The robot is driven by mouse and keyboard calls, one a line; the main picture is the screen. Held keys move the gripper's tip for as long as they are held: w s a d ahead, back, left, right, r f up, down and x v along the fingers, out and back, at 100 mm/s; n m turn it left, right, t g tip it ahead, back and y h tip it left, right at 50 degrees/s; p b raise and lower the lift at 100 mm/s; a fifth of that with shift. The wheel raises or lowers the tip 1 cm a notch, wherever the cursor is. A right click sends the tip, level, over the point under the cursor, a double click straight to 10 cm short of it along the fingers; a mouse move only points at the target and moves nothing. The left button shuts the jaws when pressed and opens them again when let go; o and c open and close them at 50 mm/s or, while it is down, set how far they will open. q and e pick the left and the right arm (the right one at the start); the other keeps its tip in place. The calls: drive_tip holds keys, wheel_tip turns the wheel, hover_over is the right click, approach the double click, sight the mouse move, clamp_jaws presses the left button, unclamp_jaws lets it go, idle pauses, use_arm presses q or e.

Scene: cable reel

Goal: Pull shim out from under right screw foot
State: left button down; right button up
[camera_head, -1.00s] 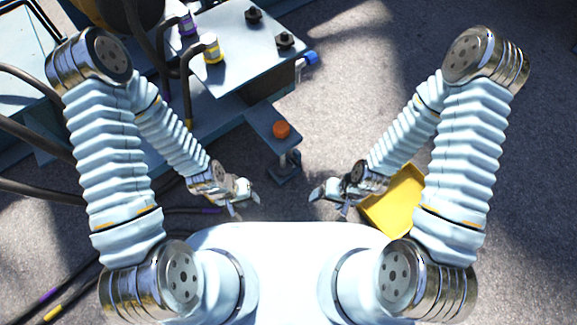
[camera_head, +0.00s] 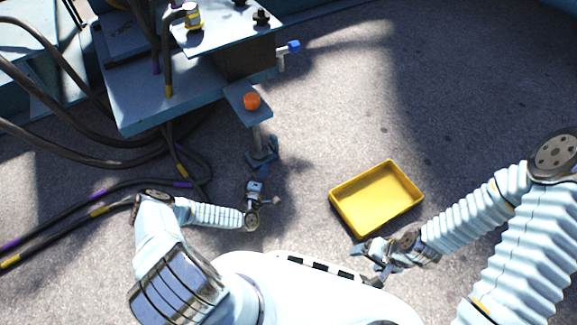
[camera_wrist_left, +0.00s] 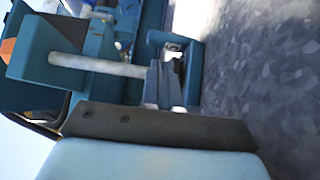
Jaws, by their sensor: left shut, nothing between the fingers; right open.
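The right screw foot has an orange knob (camera_head: 252,101) above a blue bracket, with a pale shaft running down to a foot near the floor. A dark blue piece (camera_head: 272,147) at the foot's base looks like the shim; foot and shim are hard to tell apart. In the left wrist view the shaft (camera_wrist_left: 95,65) runs sideways and a teal loop-shaped piece (camera_wrist_left: 195,75) shows at its end. My left gripper (camera_head: 257,174) is shut and empty, close to the base; contact cannot be told. My right gripper (camera_head: 366,257) is open and empty, away from the foot.
A yellow tray (camera_head: 340,212) lies on the floor between my right gripper and the foot. Thick black cables (camera_head: 95,195) run over the floor at the left. The blue reel frame (camera_head: 165,95) stands behind the foot. The floor at the right is clear.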

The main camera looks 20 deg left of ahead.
use_arm(q)
drive_tip(key=shift+w+a+f+y, duration=0.2)
drive_tip(key=shift+a+f+y, duration=0.1)
drive_tip(key=shift+a, duration=0.1)
drive_tip(key=b, duration=0.3)
approach(272, 142)
drive_tip(key=w, duration=0.4)
drive_tip(key=shift+a+r, duration=0.1)
drive_tip(key=shift+r, duration=0.05)
drive_tip(key=shift+w+r+b, duration=0.15)
drive_tip(key=shift+w+b, duration=0.2)
drive_tip(key=shift+w, duration=0.4)
use_arm(e)
drive_tip(key=shift+d+f, duration=0.15)
drive_tip(key=shift+f, duration=1.8)
